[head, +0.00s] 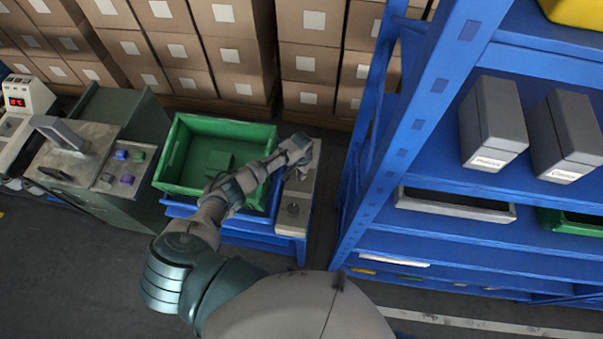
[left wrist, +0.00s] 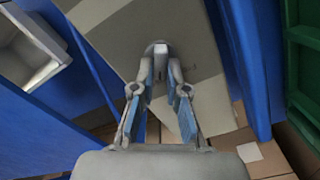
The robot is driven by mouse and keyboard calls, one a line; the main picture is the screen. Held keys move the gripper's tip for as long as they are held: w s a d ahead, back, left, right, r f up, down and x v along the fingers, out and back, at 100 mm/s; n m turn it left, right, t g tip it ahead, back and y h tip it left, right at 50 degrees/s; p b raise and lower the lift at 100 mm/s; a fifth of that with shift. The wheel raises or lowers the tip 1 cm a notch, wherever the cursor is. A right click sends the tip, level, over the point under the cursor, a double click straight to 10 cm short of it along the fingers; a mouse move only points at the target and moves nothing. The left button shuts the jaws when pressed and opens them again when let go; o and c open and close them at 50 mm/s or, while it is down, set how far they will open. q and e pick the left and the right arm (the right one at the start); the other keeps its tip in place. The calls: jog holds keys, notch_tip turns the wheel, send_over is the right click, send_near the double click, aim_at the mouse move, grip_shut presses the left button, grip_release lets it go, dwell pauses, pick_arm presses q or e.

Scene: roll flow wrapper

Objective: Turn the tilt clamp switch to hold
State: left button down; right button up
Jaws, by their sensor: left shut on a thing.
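My left gripper (head: 300,148) reaches over the far end of a narrow light-grey control panel (head: 297,234). In the left wrist view, the left gripper (left wrist: 161,76) is shut on a grey switch (left wrist: 159,50) with a pale mark on its top. The switch stands up from the panel (left wrist: 198,55), and the fingers sit on both sides of it. In the head view the gripper hides this switch. A dark round knob (head: 293,208) is on the nearer part of the panel. No label is readable. My right gripper is out of view.
A green crate (head: 172,160) sits on a blue stand left of the panel. A blue shelf rack (head: 420,110) with grey bins (head: 493,120) rises close on the right. Stacked cartons (head: 225,55) stand behind. A grey machine (head: 75,150) is at left.

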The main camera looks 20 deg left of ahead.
pick_arm(q)
jog(key=c, duration=1.3)
grip_release()
jog(key=shift+w+r, duration=0.2)
jog(key=shift+w, duration=0.1)
jog(key=shift+o, duration=0.6)
jog(key=shift+f, duration=0.15)
jog(key=shift+s, duration=0.1)
notch_tip(320, 180, up, 12)
jog(key=shift+f, duration=0.1)
